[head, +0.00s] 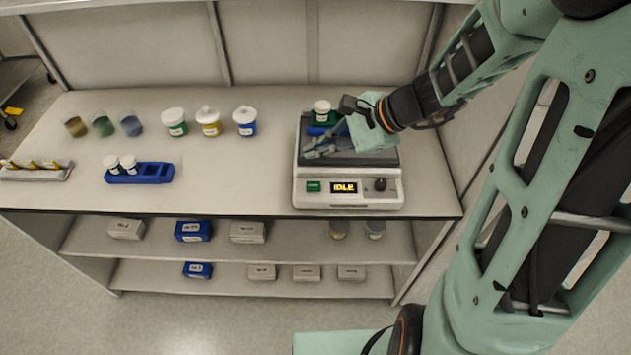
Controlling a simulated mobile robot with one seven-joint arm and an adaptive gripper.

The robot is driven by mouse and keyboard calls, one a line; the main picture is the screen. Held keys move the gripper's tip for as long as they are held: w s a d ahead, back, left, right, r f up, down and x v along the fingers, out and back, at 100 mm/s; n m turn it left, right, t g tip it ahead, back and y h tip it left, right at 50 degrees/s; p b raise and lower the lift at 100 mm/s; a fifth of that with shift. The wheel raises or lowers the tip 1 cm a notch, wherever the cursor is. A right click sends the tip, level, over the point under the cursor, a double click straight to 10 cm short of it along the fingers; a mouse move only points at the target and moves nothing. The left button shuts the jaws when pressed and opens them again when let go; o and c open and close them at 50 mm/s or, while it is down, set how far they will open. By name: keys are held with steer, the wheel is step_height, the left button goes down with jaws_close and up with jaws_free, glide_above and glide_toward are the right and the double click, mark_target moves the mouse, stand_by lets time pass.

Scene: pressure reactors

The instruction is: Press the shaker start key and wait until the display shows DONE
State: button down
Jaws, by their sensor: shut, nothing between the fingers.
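The shaker (349,200) stands at the right end of the bench. Its front panel has a green key (313,186) at left, a display (345,187) in the middle and a black knob (380,184) at right. The display is lit in amber and appears to read IDLE. A white-capped jar with a green band (322,110) stands at the back of the shaker platform, by a blue piece. My gripper (308,153) is shut and empty. Its fingers point left over the platform, above and behind the green key, apart from it. The gripper hides part of the platform.
White jars with colored labels (210,122) and blurred cups (103,124) line the back. A blue rack (139,174) holds two white-capped vials; another rack (36,171) is at far left. Boxes (193,231) sit on shelves below.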

steer(key=b, duration=0.6)
glide_above(316, 187)
step_height(316, 187, down, 7)
steer(key=shift+f, duration=0.15)
steer(key=shift+f+b, duration=0.6)
steer(key=shift+f, duration=0.25)
steer(key=shift+f, duration=0.1)
stand_by(0.5)
steer(key=shift+f+b, duration=0.25)
steer(key=shift+b, duration=0.2)
